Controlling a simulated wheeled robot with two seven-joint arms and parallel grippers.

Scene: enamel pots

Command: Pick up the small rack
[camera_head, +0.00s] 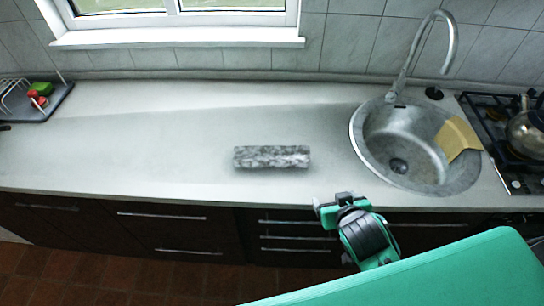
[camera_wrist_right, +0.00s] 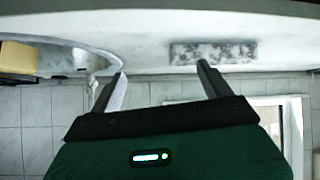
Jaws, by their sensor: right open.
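A grey, marbled, oblong block (camera_head: 272,157), which may be the small rack, lies on the counter near its front edge. It also shows in the right wrist view (camera_wrist_right: 213,53), beyond one fingertip. A wire dish rack (camera_head: 16,97) on a dark tray stands at the far left, with red and green items on it. My right gripper (camera_head: 341,202) is at the counter's front edge, right of the block and apart from it. In the right wrist view its two fingers (camera_wrist_right: 162,82) are spread with nothing between them. My left gripper is not in view.
A round metal sink (camera_head: 375,160) with a tall tap (camera_head: 405,65) is right of the block, with a tan board (camera_head: 457,138) across its rim. A hob (camera_head: 490,120) with a pot (camera_head: 527,135) is at the far right. The counter (camera_head: 160,150) left of the block is clear.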

